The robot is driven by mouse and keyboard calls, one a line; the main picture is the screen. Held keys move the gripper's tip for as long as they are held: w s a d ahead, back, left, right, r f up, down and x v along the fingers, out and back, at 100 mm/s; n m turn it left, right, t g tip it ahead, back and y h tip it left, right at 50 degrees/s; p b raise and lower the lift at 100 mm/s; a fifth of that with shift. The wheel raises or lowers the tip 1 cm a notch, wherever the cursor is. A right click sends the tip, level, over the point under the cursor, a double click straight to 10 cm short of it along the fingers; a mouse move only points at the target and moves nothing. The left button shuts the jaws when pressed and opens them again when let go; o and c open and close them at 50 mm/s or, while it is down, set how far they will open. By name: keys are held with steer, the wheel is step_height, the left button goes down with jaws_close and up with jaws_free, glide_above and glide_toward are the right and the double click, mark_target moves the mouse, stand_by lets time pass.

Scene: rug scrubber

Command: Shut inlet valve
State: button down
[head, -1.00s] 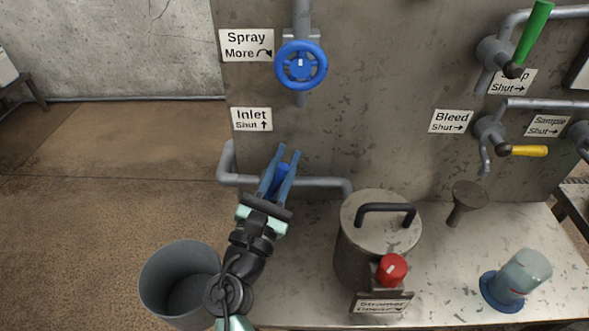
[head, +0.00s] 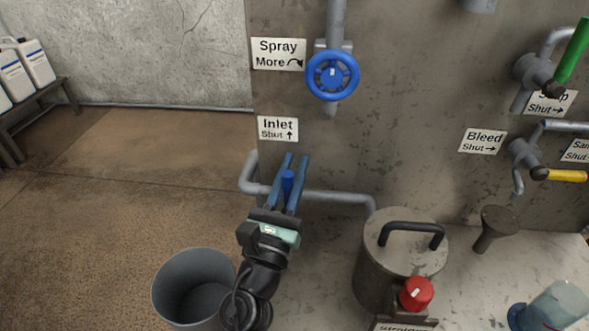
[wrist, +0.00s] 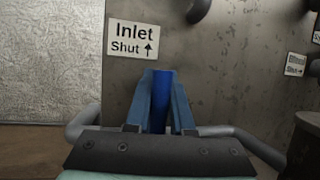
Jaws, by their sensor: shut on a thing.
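The inlet valve's blue handle (head: 288,184) is at the grey pipe under the sign "Inlet Shut" with an up arrow (head: 278,129). In the wrist view the blue handle (wrist: 161,98) stands between the two blue fingers, pointing up in the picture, with the inlet sign (wrist: 134,42) above left. My gripper (head: 289,168) is shut on the handle. The fingers and gripper body hide the handle's lower end and the valve body.
A blue spray handwheel (head: 332,76) is above the inlet sign. A lidded strainer pot (head: 382,268) with a red knob (head: 416,293) stands to the right, with a funnel (head: 497,228) beyond. A grey bucket (head: 190,285) stands at lower left. Bare wall lies between the inlet and bleed valves.

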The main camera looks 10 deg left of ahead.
steer(key=shift+a+f, duration=0.1)
steer(key=c, duration=0.8)
jaws_free()
steer(key=v, duration=1.3)
steer(key=shift+b, duration=0.4)
steer(key=b+v, duration=0.2)
steer(key=v, duration=0.6)
steer(key=shift+s, duration=0.5)
